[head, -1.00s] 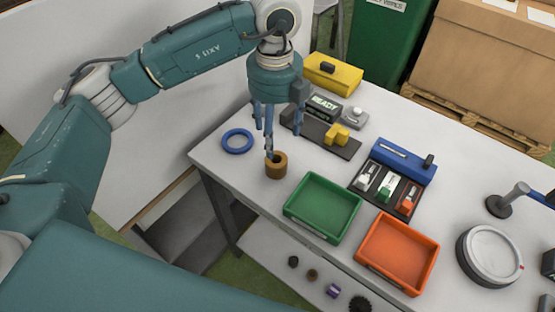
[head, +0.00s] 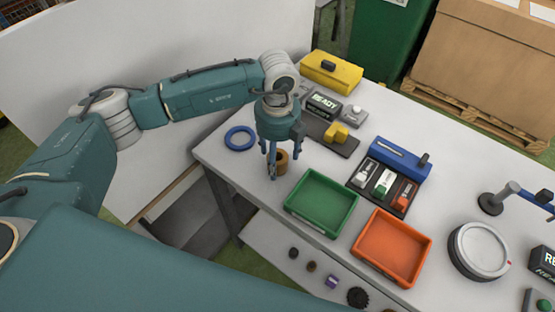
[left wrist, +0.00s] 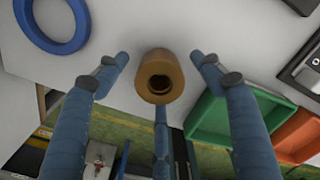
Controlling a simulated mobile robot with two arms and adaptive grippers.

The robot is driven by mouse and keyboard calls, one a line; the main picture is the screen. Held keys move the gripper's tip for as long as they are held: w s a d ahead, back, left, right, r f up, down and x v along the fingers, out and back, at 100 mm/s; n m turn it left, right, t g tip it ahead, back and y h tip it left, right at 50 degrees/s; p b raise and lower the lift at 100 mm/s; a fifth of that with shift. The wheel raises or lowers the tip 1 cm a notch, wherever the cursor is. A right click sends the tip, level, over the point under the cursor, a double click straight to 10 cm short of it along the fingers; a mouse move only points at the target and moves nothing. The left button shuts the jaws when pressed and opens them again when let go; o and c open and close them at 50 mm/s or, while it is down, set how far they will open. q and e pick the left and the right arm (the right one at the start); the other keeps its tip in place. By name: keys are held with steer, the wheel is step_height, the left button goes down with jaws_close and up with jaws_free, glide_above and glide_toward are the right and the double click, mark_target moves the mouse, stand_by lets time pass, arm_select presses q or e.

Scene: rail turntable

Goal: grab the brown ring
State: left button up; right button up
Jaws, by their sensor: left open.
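The brown ring (head: 281,158) is a short, thick-walled cylinder with a hole. It stands upright on the white table, near the front edge and left of the green tray. In the left wrist view the brown ring (left wrist: 160,82) sits in the middle, with its dark hole facing the camera. My left gripper (head: 274,163) points down at the ring and partly hides it in the head view. In the left wrist view its blue fingers (left wrist: 160,66) are spread apart around the ring, with gaps at left and right. Contact with the near finger cannot be told. My right gripper is out of view.
A blue ring (head: 240,138) lies flat to the left. The green tray (head: 354,212) and the orange tray (head: 428,245) stand to the right. A dark base with a yellow block (head: 337,133) is behind the gripper. The table's front edge is close to the ring.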

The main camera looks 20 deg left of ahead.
arm_select(q)
steer(key=shift+r, duration=0.1)
steer(key=c, duration=1.7)
steer(key=shift+w+r, duration=0.1)
